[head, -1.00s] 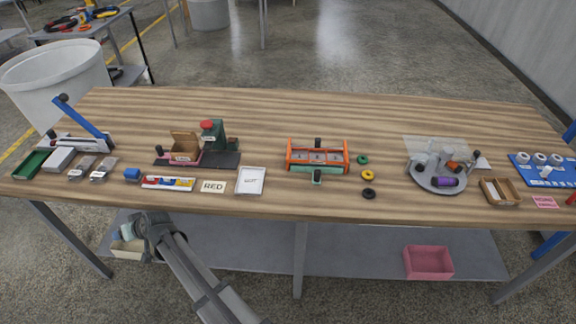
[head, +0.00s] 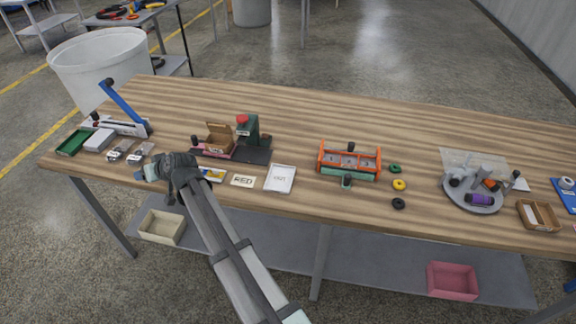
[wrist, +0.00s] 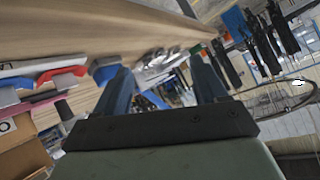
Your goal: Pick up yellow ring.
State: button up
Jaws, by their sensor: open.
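The yellow ring (head: 399,185) lies flat on the wooden table, right of the orange-framed fixture. It sits between a green ring (head: 394,169) and a black ring (head: 398,203), apart from both. My gripper (head: 146,172) is at the table's front edge on the left, far from the yellow ring. In the wrist view my gripper (wrist: 165,85) shows two spread fingers with nothing held between them. The yellow ring does not show in the wrist view.
The orange fixture (head: 349,160) stands left of the rings. A round grey stand (head: 473,200) is to the right. The table between rings and stand is clear.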

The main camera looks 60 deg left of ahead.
jog(key=w+d+r+m+t, duration=0.1)
jog(key=w+d+r+t, duration=0.1)
jog(key=w, duration=0.6)
jog(key=w+d+r+m+t, duration=0.1)
jog(key=w+d+r+t, duration=0.15)
jog(key=w, duration=0.55)
jog(key=w+d+r+m+t, duration=0.1)
jog(key=w+t, duration=0.2)
jog(key=w, duration=0.5)
notch_tip(320, 180, up, 3)
jog(key=m+g+h, duration=0.3)
jog(key=m+h, duration=0.7)
jog(key=m, duration=1.5)
send_over(398, 183)
jog(key=shift+t, duration=0.25)
notch_tip(398, 183, down, 13)
jog(key=shift+s+f, duration=0.1)
jog(key=shift+s, duration=0.05)
jog(key=shift+c, duration=0.4)
jog(key=c, duration=1.1)
jog(key=shift+o, duration=0.2)
